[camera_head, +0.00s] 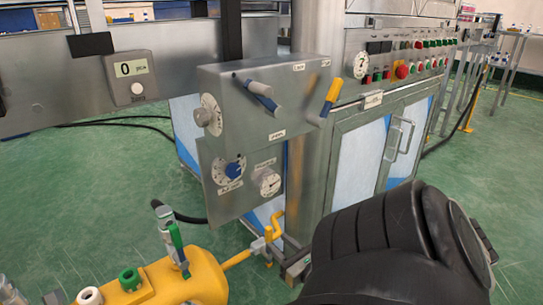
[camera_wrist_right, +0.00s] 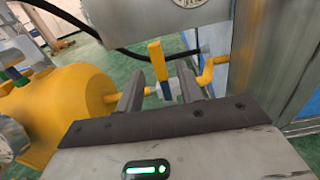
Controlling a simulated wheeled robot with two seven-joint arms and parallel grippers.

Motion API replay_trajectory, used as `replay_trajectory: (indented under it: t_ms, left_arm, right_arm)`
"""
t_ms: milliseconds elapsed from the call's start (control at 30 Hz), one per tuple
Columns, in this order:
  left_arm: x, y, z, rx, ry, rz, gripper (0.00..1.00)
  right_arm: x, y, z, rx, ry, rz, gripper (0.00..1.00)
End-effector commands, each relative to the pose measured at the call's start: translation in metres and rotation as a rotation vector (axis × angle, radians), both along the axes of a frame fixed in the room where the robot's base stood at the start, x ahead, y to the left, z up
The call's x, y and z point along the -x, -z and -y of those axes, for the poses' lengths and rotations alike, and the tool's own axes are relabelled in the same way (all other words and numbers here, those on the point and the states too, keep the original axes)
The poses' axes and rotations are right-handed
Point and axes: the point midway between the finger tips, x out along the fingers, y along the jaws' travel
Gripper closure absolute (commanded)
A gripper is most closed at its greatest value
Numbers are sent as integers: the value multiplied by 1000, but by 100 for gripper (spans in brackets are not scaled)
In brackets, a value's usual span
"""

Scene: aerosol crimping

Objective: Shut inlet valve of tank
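The yellow tank (camera_head: 200,279) lies at the lower left of the head view, and it also shows at the left of the right wrist view (camera_wrist_right: 75,100). A yellow pipe (camera_head: 237,259) runs from its end to a small inlet valve (camera_head: 258,246). In the right wrist view the valve's yellow lever (camera_wrist_right: 156,60) stands upright, roughly across the pipe line. My right gripper (camera_wrist_right: 160,75) is open, with its two dark fingers on either side of the lever. I cannot tell whether either finger touches it. In the head view my black right arm hides most of the gripper. My left gripper is out of view.
A grey control box (camera_head: 265,100) with knobs and blue and yellow levers stands above the valve. A steel cabinet (camera_head: 345,165) with a button panel is behind my right arm. A green-handled valve (camera_head: 176,242) rises from the tank. Green floor is open at left.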

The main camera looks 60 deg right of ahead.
Motion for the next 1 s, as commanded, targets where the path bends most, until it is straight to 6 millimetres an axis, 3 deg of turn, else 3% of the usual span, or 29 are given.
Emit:
replay_trajectory:
  t_ms: [100,400,600,1000]
  left_arm:
    - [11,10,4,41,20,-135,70]
    - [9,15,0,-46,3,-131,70]
    - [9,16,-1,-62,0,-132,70]
    - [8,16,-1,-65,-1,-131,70]
  right_arm:
    - [29,-3,-14,-2,2,-4,63]
    - [82,-1,-39,0,2,-1,63]
    - [95,-1,-46,0,1,2,63]
    - [96,-1,-46,1,1,2,63]
